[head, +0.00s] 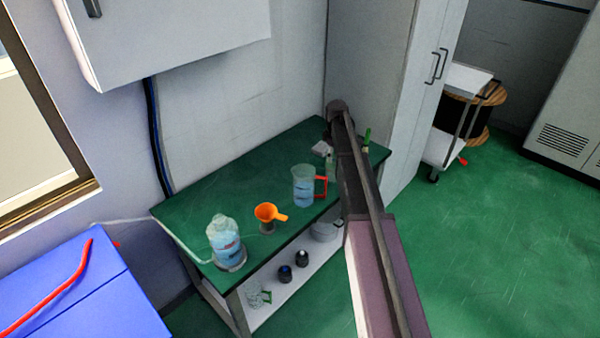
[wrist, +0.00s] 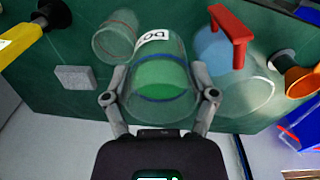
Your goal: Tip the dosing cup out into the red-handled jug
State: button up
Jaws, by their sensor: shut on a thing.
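My gripper (wrist: 159,82) is shut on the dosing cup (wrist: 153,44), a clear cup with a white label starting "DO", a blue band and green liquid inside. The red-handled jug (wrist: 262,94) is just right of the cup in the wrist view; its red handle faces the camera. In the head view the jug (head: 303,187) stands upright on the green bench with bluish liquid in it, left of my arm. My arm hides most of the gripper there. I cannot tell whether the cup touches the bench.
A clear beaker with a red band (wrist: 114,38) and a grey block (wrist: 76,78) are left of the cup. An orange funnel (head: 267,213) and a large bottle (head: 225,242) stand left of the jug. A lower shelf (head: 268,312) holds a green-handled jug (head: 257,295).

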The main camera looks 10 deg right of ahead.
aim_at(326, 155)
jog(key=shift+s+a+r+h, duration=0.1)
jog(key=shift+a+h, duration=0.3)
jog(key=shift+a, duration=0.4)
jog(key=shift+s+a+r+t+h, duration=0.2)
jog(key=shift+a+t+h, duration=0.15)
jog(key=shift+h, duration=0.3)
jog(key=shift+s+a+r+t+h, duration=0.15)
jog(key=shift+a+t+h, duration=0.2)
jog(key=shift+h, duration=0.3)
jog(key=shift+s+a+r+t+h+b, duration=0.15)
jog(key=shift+a+h+b, duration=0.05)
jog(key=shift+a+h, duration=0.25)
jog(key=shift+s+a+r+t+h+b, duration=0.15)
jog(key=shift+a+h, duration=0.15)
jog(key=shift+h, duration=0.15)
jog(key=shift+a+r+h, duration=0.25)
jog(key=shift+r+h, duration=0.15)
jog(key=shift+r, duration=0.05)
jog(key=shift+s+a+r+t+h+p, duration=0.15)
jog(key=shift+a+r+t+h+p, duration=0.15)
jog(key=shift+a+r+h, duration=0.25)
jog(key=shift+s+a+f+t+h+b, duration=0.15)
jog(key=shift+f+h+b, duration=0.2)
jog(key=shift+b, duration=0.4)
jog(key=shift+w+f+t+h+b, duration=0.15)
jog(key=shift+h+b, duration=0.25)
jog(key=shift+b, duration=0.35)
